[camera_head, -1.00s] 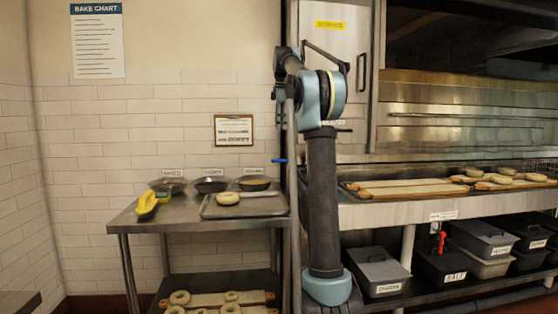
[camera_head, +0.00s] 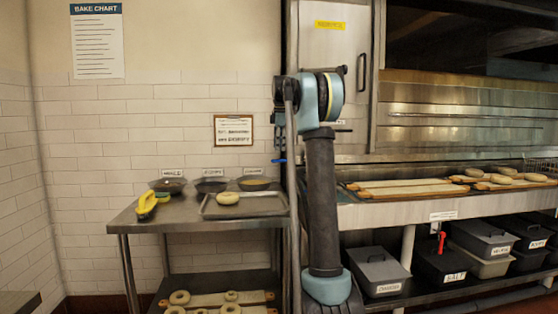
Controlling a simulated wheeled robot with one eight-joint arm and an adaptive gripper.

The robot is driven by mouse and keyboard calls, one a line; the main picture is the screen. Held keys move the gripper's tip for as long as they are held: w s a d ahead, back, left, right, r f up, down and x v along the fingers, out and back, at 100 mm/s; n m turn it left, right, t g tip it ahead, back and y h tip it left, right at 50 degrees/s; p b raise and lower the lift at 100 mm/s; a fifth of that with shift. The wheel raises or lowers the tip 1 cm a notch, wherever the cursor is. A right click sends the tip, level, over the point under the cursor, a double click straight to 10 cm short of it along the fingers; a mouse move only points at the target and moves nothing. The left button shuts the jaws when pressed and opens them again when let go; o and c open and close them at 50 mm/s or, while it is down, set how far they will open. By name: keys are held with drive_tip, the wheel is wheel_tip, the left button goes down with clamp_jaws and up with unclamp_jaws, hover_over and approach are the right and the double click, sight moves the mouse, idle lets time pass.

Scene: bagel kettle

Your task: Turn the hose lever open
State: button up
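A small blue handle (camera_head: 279,161), which looks like the hose lever, sticks out to the left of the metal post at the table's right end. It is roughly level, and the hose itself cannot be made out. My arm stands in front of the oven and bends at the top towards the post. My gripper (camera_head: 279,117) seems to be the dark part beside the post, above the blue handle. It is small and partly hidden by the post and my arm. Its fingers cannot be made out, nor whether it touches the handle.
A steel table (camera_head: 185,228) holds several black bowls, a yellow-and-black item (camera_head: 147,204) and a tray (camera_head: 262,206) with a bagel. To the right are the oven shelf (camera_head: 400,213) with boards and lidded bins (camera_head: 374,268) below. A red handle (camera_head: 441,241) rises among the bins.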

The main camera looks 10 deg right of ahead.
drive_tip(key=f, duration=0.3)
drive_tip(key=w+f, duration=0.1)
drive_tip(key=f, duration=0.2)
drive_tip(key=shift+w+f, duration=0.1)
drive_tip(key=shift+f, duration=0.1)
drive_tip(key=shift+c, duration=0.3)
clamp_jaws()
